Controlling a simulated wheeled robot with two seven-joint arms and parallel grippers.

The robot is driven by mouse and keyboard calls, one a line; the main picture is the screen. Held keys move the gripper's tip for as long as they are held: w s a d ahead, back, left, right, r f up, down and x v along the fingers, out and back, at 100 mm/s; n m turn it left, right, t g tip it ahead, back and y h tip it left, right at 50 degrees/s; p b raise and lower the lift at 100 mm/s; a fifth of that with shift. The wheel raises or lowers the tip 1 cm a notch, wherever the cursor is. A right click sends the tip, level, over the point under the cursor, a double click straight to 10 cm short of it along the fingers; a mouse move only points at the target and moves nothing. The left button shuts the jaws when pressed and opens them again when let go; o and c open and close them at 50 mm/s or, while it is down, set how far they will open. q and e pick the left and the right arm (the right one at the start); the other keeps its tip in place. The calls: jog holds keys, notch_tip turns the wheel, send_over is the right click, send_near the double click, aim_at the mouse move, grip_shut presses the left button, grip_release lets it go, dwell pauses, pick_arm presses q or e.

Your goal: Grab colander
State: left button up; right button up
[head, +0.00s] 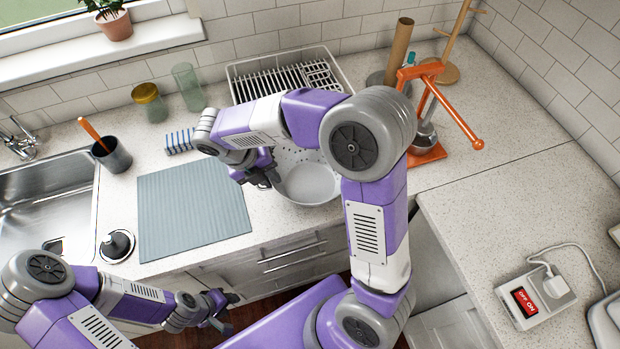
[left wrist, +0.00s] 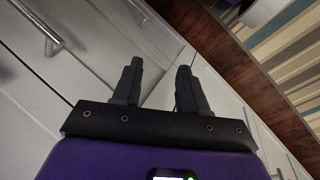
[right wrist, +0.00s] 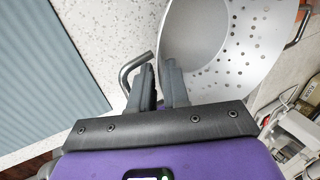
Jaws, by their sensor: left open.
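The colander (head: 310,184) is a pale grey metal bowl with small holes and wire handles. It is at the counter's front edge, right of the blue-grey mat, partly hidden by my right arm; I cannot tell if it is lifted. My right gripper (head: 270,183) is at its left rim. In the right wrist view, the fingers (right wrist: 160,72) are close together with the rim of the colander (right wrist: 205,45) between them, beside one handle. My left gripper (head: 226,312) is open and empty, low in front of the cabinets; its fingers (left wrist: 158,75) are apart in the left wrist view.
The mat (head: 190,215) lies left of the colander, with the sink (head: 40,205) beyond. A dish rack (head: 262,80) stands behind. An orange press (head: 428,150) and a brown roll (head: 398,50) are to the right. The right counter has a switch box (head: 535,300) and free room.

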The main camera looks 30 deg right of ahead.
aim_at(286, 191)
jog(key=x, duration=0.3)
jog(key=shift+s+d+f+b, duration=0.1)
jog(key=shift+f+b, duration=0.05)
jog(key=shift+b, duration=0.25)
grip_shut()
